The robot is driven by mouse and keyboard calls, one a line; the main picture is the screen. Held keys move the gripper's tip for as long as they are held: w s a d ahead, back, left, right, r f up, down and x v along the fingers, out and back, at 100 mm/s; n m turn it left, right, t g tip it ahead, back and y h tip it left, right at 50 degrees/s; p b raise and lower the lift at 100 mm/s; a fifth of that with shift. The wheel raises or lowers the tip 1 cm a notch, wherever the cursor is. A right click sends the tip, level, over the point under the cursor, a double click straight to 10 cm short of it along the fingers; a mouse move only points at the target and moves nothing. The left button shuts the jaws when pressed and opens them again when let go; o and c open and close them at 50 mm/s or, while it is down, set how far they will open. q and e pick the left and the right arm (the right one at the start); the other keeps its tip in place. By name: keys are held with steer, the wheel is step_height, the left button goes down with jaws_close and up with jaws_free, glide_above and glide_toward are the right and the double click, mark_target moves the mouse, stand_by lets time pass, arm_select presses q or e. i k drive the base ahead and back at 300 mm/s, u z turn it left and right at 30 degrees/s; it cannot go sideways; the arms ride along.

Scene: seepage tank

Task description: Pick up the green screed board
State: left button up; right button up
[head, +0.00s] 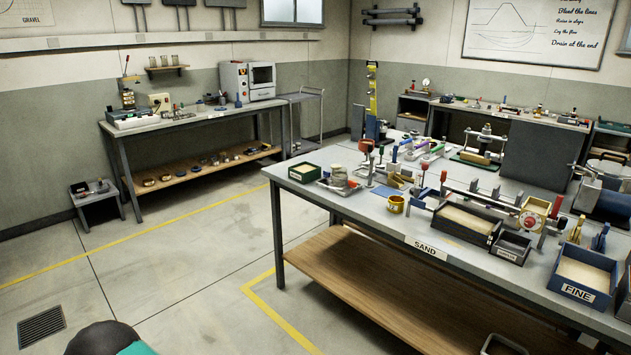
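I cannot single out the green screed board with certainty. A row of small tools with coloured handles (394,153) stands toward the back of the sand table, and some have green parts too small to make out. A flat green plate (475,160) lies farther back on the same table, under a frame with a tan roller. Neither of my grippers shows in the head view. All these things stand well ahead, and no gripper is near them.
The sand table (425,246) fills the right side, with a green-rimmed box (305,172), a yellow cup (396,204), a sand tray (466,222) and a blue FINE bin (583,275). A side bench (190,121) stands at the back left. The floor (170,255) between is open.

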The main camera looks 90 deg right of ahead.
mark_target(473, 188)
steer(key=u, duration=0.45)
steer(key=i, duration=0.35)
steer(key=z, duration=2)
steer(key=i, duration=0.2)
steer(key=z, duration=2.3)
steer(key=i, duration=1.15)
steer(key=u, duration=0.6)
